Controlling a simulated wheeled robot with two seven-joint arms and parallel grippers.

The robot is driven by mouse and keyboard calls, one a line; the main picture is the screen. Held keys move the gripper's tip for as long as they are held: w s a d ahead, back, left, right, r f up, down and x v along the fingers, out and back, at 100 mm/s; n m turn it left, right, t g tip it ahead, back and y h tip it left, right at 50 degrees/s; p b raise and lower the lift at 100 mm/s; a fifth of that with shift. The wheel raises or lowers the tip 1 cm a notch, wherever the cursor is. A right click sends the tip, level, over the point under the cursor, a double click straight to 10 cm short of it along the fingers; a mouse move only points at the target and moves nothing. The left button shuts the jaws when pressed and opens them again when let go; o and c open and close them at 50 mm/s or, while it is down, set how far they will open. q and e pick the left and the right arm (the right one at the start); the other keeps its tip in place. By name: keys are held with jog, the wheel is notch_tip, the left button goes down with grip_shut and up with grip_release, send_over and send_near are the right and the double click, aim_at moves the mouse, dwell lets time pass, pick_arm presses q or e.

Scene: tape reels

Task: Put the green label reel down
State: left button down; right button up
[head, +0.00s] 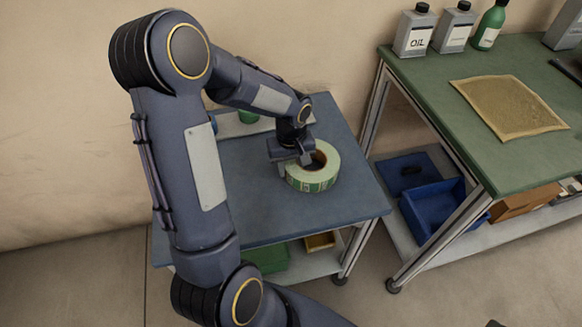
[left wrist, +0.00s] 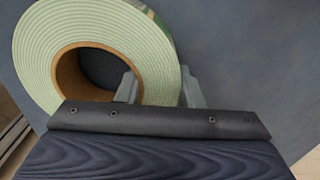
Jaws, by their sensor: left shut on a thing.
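The green label reel (head: 312,171) is a pale green roll with a brown core and green printing on its outer side. It lies flat at the blue-grey top of the small table (head: 270,205); I cannot tell whether it touches the surface. My left gripper (head: 297,158) is shut on the reel's wall at its far left side. In the left wrist view the reel (left wrist: 150,65) fills the upper left, with one finger inside the core and the other outside.
A green-topped workbench (head: 440,80) stands to the right, with an oil can (head: 414,32), bottles and a tan mat (head: 509,106). A blue bin (head: 438,208) sits on its lower shelf. A green item (head: 248,117) stands behind my left forearm. The small table's front is clear.

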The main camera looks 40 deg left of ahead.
pick_arm(q)
jog(key=shift+f, duration=0.25)
jog(key=c, duration=1)
grip_release()
jog(key=shift+r, duration=0.15)
